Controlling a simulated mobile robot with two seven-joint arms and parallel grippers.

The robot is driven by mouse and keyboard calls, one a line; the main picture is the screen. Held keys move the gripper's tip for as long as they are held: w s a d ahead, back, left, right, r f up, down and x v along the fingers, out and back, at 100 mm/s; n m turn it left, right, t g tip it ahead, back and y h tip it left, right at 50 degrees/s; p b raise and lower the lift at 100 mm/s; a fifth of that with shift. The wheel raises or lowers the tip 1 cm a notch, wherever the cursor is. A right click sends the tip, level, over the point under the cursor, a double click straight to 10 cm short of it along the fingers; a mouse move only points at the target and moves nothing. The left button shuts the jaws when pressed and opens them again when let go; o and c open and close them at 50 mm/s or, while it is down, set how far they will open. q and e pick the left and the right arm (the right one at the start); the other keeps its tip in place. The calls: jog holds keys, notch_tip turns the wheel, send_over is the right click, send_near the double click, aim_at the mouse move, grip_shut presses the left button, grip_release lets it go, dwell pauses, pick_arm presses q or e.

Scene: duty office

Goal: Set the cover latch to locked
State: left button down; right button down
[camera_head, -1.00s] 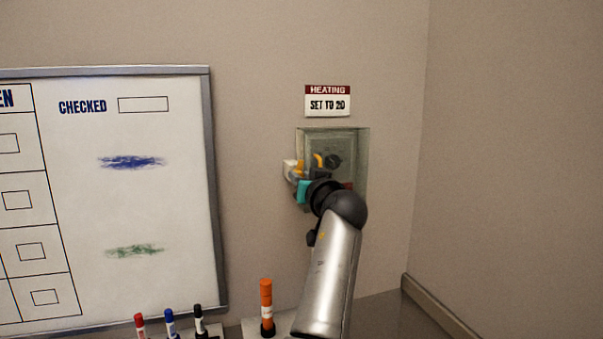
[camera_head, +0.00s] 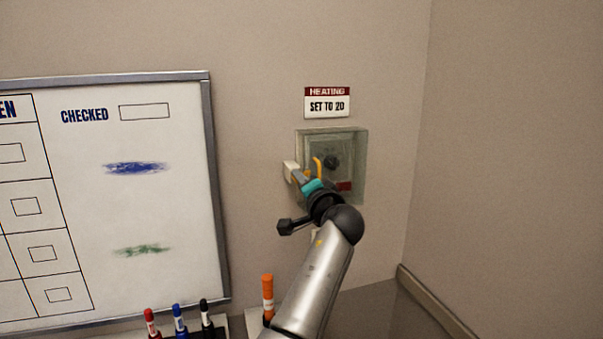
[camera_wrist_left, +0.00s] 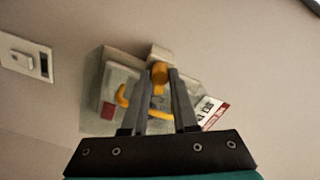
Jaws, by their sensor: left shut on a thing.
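The clear cover (camera_head: 358,185) is closed over the thermostat box on the wall, with a dark dial (camera_head: 331,163) behind it and a curved orange handle (camera_head: 318,166). At its left edge is a white latch block (camera_head: 290,171). In the left wrist view, an orange latch knob (camera_wrist_left: 159,74) stands at this block, between the fingertips of my left gripper (camera_wrist_left: 161,82). My left gripper is shut on this knob; it also shows in the head view (camera_head: 299,177), reaching up from below. The latch markings are too small or hidden to read. My right gripper is out of view.
A heating sign (camera_head: 327,102) hangs above the cover. A light switch (camera_wrist_left: 27,58) shows in the left wrist view. The right wall is bare.

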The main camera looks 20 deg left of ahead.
pick_arm(q)
jog(key=shift+r+m+p, duration=0.1)
jog(key=shift+m+p, duration=1.05)
jog(key=shift+m, duration=0.75)
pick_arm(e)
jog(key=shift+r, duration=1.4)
pick_arm(q)
jog(key=c, duration=0.7)
grip_release()
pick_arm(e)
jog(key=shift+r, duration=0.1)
